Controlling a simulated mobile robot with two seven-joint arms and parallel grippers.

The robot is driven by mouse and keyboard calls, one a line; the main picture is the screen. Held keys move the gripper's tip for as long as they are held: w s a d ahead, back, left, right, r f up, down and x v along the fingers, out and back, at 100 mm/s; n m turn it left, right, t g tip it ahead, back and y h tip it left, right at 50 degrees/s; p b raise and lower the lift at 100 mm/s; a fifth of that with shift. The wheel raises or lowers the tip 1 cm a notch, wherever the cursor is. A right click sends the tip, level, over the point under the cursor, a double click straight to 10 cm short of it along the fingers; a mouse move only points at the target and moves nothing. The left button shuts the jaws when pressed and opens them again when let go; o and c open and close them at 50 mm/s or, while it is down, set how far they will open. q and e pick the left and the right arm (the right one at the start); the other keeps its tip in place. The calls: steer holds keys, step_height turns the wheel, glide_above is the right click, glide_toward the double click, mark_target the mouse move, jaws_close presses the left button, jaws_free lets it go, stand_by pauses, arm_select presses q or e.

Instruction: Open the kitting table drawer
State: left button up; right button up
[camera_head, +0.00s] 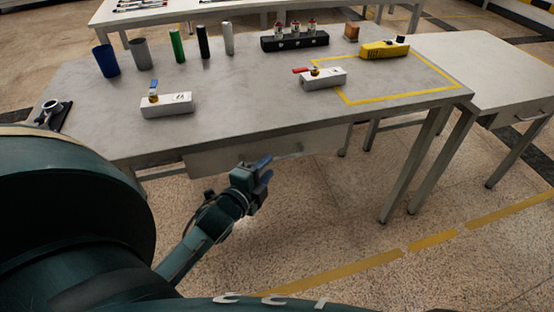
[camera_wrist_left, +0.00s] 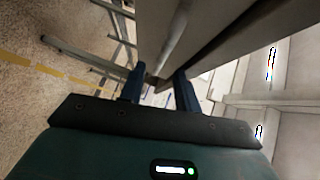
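The grey table (camera_head: 235,95) in front of me has a drawer (camera_head: 225,158) under its front edge. My left gripper (camera_head: 266,170) is in front of this drawer, with its blue fingers by the drawer's handle (camera_head: 288,155). In the left wrist view, the two fingers of the left gripper (camera_wrist_left: 160,88) stand apart, and the pale handle bar (camera_wrist_left: 177,42) runs down toward the gap between them. I cannot tell whether a finger touches it. The drawer front (camera_wrist_left: 222,25) is beside the bar. How far the drawer stands out is unclear. My right gripper is not in view.
On the table stand several cylinders (camera_head: 177,46), two white blocks with levers (camera_head: 167,104), a black rack (camera_head: 295,40), and a yellow block (camera_head: 384,48) by a yellow-taped area. A second table (camera_head: 480,65) with a handled drawer is at right. The floor before the drawer is clear.

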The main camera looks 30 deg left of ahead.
mark_target(274, 160)
arm_select(q)
steer(key=shift+w+a+f+b, duration=0.1)
steer(key=shift+w+f+b, duration=0.1)
steer(key=shift+w, duration=1.15)
steer(key=shift+w+a+f+b, duration=0.1)
steer(key=shift+w+f, duration=0.1)
steer(key=shift+w, duration=1.15)
steer(key=shift+c, duration=0.5)
jaws_close()
